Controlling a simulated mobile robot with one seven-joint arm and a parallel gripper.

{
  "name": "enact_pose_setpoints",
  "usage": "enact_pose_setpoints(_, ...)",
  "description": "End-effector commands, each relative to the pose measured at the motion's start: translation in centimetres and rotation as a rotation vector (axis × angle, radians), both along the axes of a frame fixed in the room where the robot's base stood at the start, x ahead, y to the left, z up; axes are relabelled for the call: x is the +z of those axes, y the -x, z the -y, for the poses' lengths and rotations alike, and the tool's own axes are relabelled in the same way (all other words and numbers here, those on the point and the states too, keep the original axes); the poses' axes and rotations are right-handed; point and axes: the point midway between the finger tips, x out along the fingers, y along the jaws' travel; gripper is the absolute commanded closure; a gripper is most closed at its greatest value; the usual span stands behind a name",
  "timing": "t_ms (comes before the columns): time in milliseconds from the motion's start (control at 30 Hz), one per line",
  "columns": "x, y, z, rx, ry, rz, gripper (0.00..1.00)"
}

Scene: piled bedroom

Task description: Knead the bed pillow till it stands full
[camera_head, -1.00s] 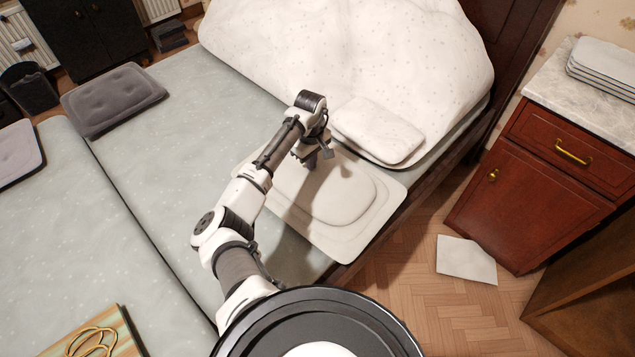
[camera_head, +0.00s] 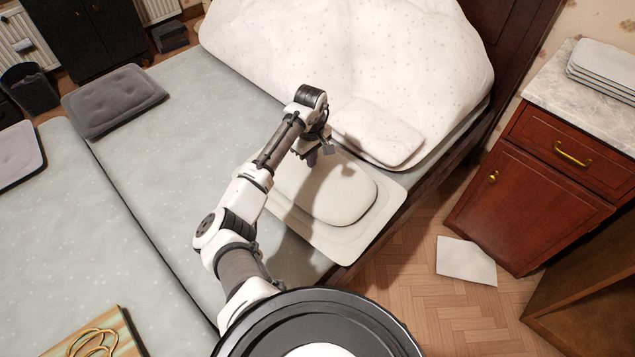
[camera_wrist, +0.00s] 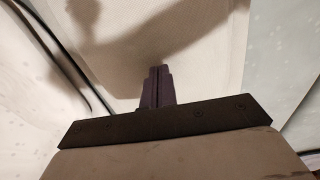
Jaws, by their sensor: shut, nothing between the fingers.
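The cream bed pillow (camera_head: 342,197) lies on the near right part of the bed, with a rounded, raised middle and a flat, wide border around it. In the wrist view its pale surface (camera_wrist: 190,55) fills most of the picture. My gripper (camera_head: 311,160) is over its far left part, pointing down, with its dark fingers shut and empty. The shut fingertips (camera_wrist: 158,72) show against the pillow in the wrist view; I cannot tell whether they touch it. My arm hides the pillow's left edge, and its shadow falls across the top.
A smaller white pillow (camera_head: 380,133) lies just beyond, against a big white speckled quilt (camera_head: 350,50). A grey cushion (camera_head: 115,100) lies at the far left. A red-brown cabinet (camera_head: 535,180) stands right of the bed, with a white sheet (camera_head: 466,260) on the floor.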

Motion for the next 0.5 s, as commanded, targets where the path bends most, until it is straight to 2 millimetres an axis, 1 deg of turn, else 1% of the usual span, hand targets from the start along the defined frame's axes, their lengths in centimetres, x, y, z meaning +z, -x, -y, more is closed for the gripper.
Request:
enact_pose_setpoints(33, 1.3, 0.0, 0.1, 0.0, 0.001, 0.0, 1.0)
enact_pose_setpoints(500, 6.8, 0.0, 0.0, 0.0, 0.001, 0.0, 1.0)
